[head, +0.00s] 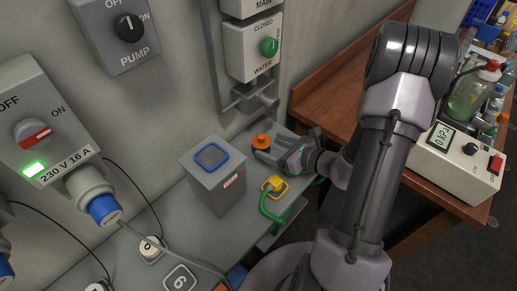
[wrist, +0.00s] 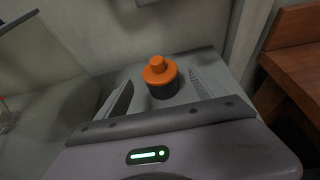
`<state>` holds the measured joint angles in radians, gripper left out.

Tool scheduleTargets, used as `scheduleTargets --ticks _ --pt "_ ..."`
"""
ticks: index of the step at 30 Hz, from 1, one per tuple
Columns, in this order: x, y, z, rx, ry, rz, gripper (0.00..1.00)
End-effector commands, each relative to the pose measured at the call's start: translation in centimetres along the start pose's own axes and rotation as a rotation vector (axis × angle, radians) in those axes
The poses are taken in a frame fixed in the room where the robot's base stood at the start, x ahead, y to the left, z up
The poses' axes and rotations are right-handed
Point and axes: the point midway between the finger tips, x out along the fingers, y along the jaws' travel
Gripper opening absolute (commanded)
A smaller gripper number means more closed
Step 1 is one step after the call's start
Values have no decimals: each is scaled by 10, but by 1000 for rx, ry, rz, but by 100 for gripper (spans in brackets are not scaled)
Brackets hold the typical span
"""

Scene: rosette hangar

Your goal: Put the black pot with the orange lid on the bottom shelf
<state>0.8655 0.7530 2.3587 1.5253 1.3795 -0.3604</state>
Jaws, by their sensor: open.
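The black pot with the orange lid (head: 261,142) stands upright on a grey surface (head: 228,226), close to the wall. In the wrist view the pot (wrist: 160,88) shows its dark side and stepped orange lid. My gripper (head: 277,149) reaches in from the right at low height. Its two fingers (wrist: 161,77) are apart, one on each side of the pot in the wrist view. I cannot tell whether either finger touches it. I cannot make out a bottom shelf for certain in either view.
A grey box with a blue-rimmed top (head: 213,175) stands left of the pot. A yellow plug with a green cable (head: 273,186) lies in front. The water valve box (head: 253,46) is on the wall above. A wooden bench (head: 325,88) is at right.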

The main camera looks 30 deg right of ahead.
Motion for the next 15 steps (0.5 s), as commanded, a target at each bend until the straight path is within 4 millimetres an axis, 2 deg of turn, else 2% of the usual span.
scheduleTargets --ticks 1,3,8,12,15 --pt "13 2 -3 -3 0 4 79" --pt "24 1 -2 -2 -1 3 79" --pt "42 1 -3 -2 -1 2 79" --pt "72 2 -9 -3 -1 3 79" --pt "84 1 -7 -1 -1 2 79"
